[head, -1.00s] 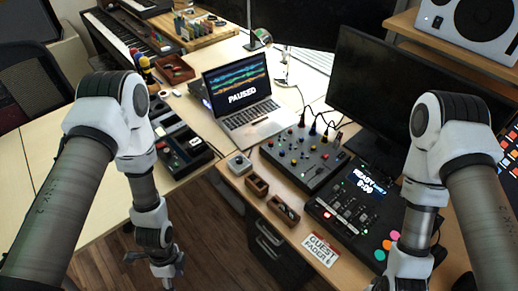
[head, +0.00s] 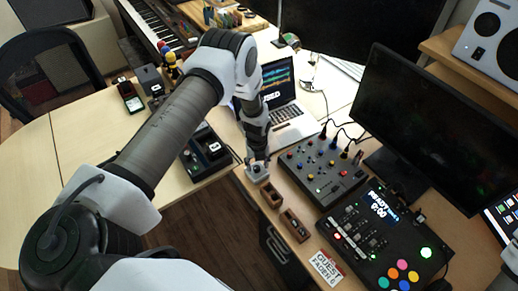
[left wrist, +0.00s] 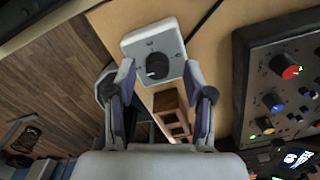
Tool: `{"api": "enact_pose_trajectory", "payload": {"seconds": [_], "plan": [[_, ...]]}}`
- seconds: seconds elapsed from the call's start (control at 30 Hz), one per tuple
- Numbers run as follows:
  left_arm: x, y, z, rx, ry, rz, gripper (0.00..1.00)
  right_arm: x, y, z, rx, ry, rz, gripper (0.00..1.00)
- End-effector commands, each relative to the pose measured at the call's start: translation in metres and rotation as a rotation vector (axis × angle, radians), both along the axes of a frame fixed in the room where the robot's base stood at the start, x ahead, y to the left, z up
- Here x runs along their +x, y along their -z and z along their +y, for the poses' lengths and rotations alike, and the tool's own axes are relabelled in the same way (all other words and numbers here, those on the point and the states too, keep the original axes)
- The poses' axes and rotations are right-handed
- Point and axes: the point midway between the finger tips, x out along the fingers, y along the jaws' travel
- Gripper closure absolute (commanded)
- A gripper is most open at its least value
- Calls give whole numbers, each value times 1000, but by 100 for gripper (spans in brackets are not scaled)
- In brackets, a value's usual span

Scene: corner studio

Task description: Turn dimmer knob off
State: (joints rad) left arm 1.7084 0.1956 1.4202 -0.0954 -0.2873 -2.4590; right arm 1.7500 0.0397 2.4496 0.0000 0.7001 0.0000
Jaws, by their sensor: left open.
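The dimmer is a pale square plate (left wrist: 137,46) with a round black knob (left wrist: 156,65), near the desk edge. In the left wrist view the knob lies between the tips of my left gripper (left wrist: 158,82), which is open with one finger on each side. I cannot tell whether the fingers touch the knob. In the head view my left gripper (head: 257,163) is down over the dimmer and hides most of it. My right gripper is not in view.
Wooden boxes (head: 295,224) stand just in front of the dimmer. A knobbed mixer (head: 322,170) and a black console (head: 372,236) are to the right. A laptop (head: 290,127) is behind. The desk edge drops to the floor at left.

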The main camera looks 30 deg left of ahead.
Motion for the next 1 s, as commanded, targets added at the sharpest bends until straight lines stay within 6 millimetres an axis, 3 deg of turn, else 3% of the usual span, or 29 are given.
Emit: {"api": "enact_pose_trajectory", "payload": {"seconds": [0.33, 0.47, 0.5, 1.0], "plan": [[0, 12, 0, -1, 0, -1, 47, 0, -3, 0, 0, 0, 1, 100], [0, 12, 0, -1, 0, -1, 93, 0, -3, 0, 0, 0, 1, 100], [0, 12, 0, -1, 0, -1, 100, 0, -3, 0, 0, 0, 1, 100], [-1, 15, 0, 0, -65, 1, 100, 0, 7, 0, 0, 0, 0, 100]]}}
